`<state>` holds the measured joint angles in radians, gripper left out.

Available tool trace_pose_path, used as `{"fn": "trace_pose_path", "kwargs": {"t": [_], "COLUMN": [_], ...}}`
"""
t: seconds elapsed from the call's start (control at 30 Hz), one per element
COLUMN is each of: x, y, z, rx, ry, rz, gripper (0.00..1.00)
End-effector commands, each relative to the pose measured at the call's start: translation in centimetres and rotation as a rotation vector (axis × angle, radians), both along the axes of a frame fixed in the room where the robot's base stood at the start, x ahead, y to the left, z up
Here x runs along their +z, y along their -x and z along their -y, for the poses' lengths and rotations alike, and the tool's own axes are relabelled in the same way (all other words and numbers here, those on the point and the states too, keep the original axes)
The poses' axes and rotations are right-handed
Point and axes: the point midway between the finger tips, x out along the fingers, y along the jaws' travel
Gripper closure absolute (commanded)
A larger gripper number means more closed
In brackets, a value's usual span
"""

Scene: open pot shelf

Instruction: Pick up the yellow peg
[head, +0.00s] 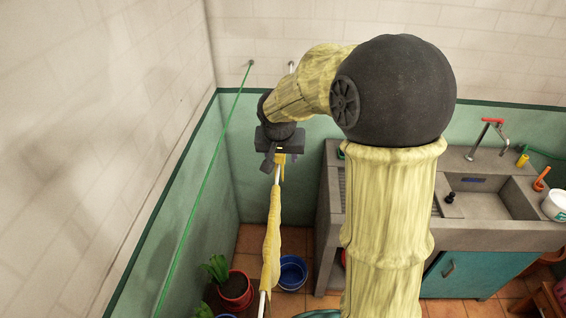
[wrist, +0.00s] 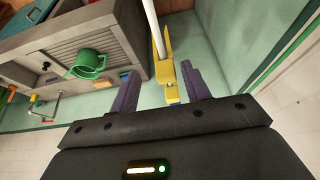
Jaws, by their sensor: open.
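The yellow peg (wrist: 170,82) is in the wrist view, clipped on or against a white line (wrist: 149,14). It lies between the two purple fingers of my gripper (wrist: 161,72), nearer the right finger, with a gap on its left. The fingers are apart. In the head view my gripper (head: 270,160) hangs over the white line, and the yellow peg (head: 281,158) shows just beside its fingers. My arm and gripper hide part of the line. A small blue bit (wrist: 174,103) shows at the peg's near end in the wrist view.
A yellow cloth (head: 271,240) hangs on the white line below my gripper. A green line (head: 205,165) runs along the left. A concrete sink (head: 490,205) stands right. A green mug (wrist: 87,64) sits on the counter.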

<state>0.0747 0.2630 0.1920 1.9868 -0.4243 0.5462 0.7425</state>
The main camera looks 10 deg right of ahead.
Motion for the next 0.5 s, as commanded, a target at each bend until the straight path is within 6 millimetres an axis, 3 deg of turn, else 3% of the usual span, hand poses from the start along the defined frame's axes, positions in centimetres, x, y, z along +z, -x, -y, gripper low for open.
{"fn": "trace_pose_path", "kwargs": {"t": [0.27,0.5], "x": [-0.3,-3.1], "y": [-0.1,-0.8], "z": [-0.1,-0.5], "rx": [0.001,0.005], "ry": [0.001,0.001], "rz": [-0.001,-0.007], "gripper": [0.53,0.53]}}
